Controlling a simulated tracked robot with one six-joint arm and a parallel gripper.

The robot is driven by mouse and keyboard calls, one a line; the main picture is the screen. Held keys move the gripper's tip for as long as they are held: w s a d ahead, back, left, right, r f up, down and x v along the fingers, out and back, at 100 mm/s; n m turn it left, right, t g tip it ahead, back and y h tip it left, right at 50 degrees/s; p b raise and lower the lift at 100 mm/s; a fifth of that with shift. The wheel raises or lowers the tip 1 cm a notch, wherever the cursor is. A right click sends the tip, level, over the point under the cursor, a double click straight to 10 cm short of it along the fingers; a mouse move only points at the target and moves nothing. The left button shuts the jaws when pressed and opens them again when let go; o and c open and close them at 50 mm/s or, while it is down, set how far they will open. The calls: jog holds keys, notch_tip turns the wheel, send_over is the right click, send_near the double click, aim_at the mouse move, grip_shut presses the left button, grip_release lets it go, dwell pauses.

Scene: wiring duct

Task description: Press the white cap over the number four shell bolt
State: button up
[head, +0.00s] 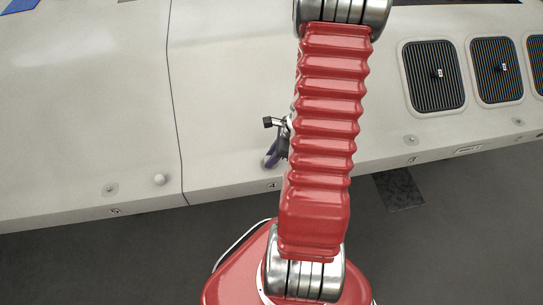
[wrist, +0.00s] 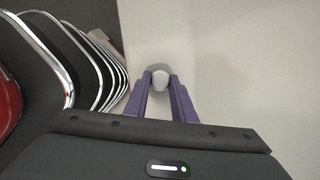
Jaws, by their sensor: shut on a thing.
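My gripper (head: 268,163) has purple fingers and reaches down to the pale shell near its front edge, just above a small mark that looks like a 4 (head: 272,185). In the wrist view the fingers (wrist: 160,82) are shut on the white cap (wrist: 160,80), a small rounded piece between the tips. A grey round plate (wrist: 159,68) shows just beyond the cap. The number four bolt itself is hidden, and I cannot tell whether the cap touches it. In the head view the held cap cannot be made out.
A white dome (head: 159,180) sits on the shell to the left, beside a bolt on a grey plate (head: 110,189). More bolts (head: 410,139) lie along the edge to the right. Dark ribbed vents (head: 434,90) are behind them. A seam crosses the shell left of my gripper.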

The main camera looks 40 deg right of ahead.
jog(key=shift+f, duration=0.3)
jog(key=o, duration=1.1)
jog(key=shift+r, duration=0.1)
jog(key=v, duration=1.3)
jog(key=shift+d+r, duration=0.15)
jog(key=shift+r, duration=0.1)
